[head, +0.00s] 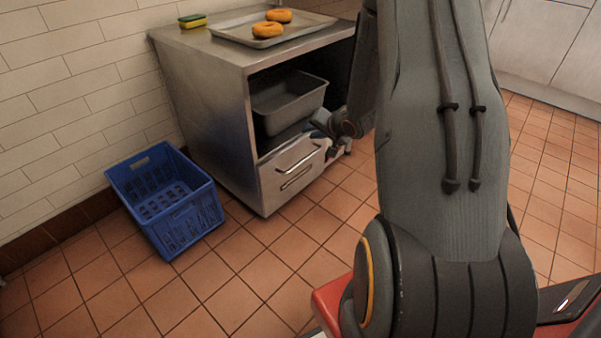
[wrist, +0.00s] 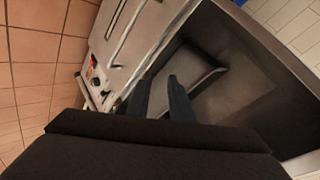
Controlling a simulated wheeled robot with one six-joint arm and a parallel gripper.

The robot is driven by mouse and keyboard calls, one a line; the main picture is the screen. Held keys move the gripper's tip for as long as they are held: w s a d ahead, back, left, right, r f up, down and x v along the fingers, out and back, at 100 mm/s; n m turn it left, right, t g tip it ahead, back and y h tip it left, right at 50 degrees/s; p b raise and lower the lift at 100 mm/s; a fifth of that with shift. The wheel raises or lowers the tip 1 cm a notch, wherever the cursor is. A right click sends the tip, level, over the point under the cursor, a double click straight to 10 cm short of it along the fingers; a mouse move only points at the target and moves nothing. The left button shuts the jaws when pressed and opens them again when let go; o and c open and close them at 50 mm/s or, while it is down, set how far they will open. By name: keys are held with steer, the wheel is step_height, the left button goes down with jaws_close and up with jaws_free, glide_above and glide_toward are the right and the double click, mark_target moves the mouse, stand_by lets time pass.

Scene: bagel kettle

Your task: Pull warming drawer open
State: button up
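The warming drawer (head: 291,188) is the pale front at the bottom of the steel cabinet, and it looks closed. Its bar handle (head: 299,160) runs across the upper part of the front. In the wrist view the drawer front (wrist: 147,45) lies at upper left, with the handle (wrist: 128,33) along it. My gripper (head: 318,128) is by the cabinet's open bay, above and to the right of the handle. In the wrist view the two dark fingers of my gripper (wrist: 161,84) are apart, with nothing between them. They are not around the handle.
A grey metal pan (head: 288,103) sits in the open bay above the drawer. A tray (head: 270,42) with two bagels (head: 268,30) and a sponge (head: 192,21) are on the cabinet top (head: 215,52). A blue crate (head: 167,200) stands on the floor at left. The tiled floor before the drawer is clear.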

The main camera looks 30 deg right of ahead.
mark_target(303, 161)
steer(key=d+f+m+t+y+b, duration=0.2)
steer(key=f+b, duration=0.4)
steer(key=f, duration=0.3)
steer(key=d+f+m+t+y+b, duration=0.25)
steer(key=f+b, duration=0.25)
steer(key=f, duration=0.3)
steer(key=shift+g, duration=0.25)
steer(key=b+x, duration=0.1)
steer(key=x, duration=0.2)
steer(key=b+x, duration=0.1)
steer(key=x, duration=0.1)
steer(key=b+x, duration=0.1)
steer(key=x, duration=0.2)
steer(key=shift+w+a, duration=0.2)
steer(key=shift+a, duration=0.2)
jaws_close()
